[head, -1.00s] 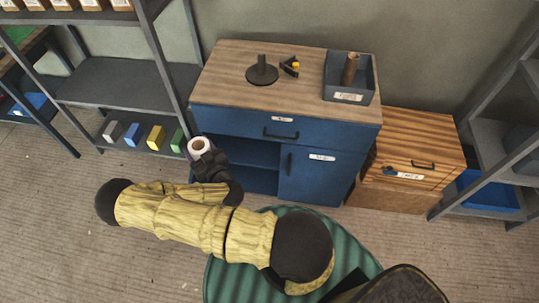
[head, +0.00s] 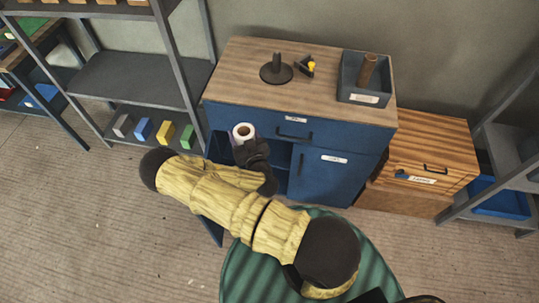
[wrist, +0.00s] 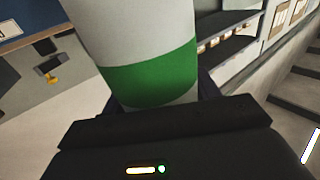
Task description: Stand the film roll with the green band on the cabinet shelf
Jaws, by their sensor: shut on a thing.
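The film roll (head: 243,132) is white with a brown core at its top end. In the wrist view the film roll (wrist: 147,45) shows a green band around it, close to my gripper. My gripper (head: 252,148) is shut on the roll and holds it in front of the blue cabinet (head: 318,178), near the open compartment on the cabinet's left. The roll looks roughly upright in the head view. The cabinet shelf (head: 277,180) inside that compartment shows only in part, behind my gripper and arm. The jaw tips are hidden behind the roll.
On the cabinet top are a dark stand (head: 277,70), a yellow-and-black tool (head: 308,66) and a grey bin (head: 363,85) holding a brown tube. The cabinet's right door (head: 322,172) is shut. A grey rack (head: 140,92) stands left, a wooden drawer unit (head: 425,160) right.

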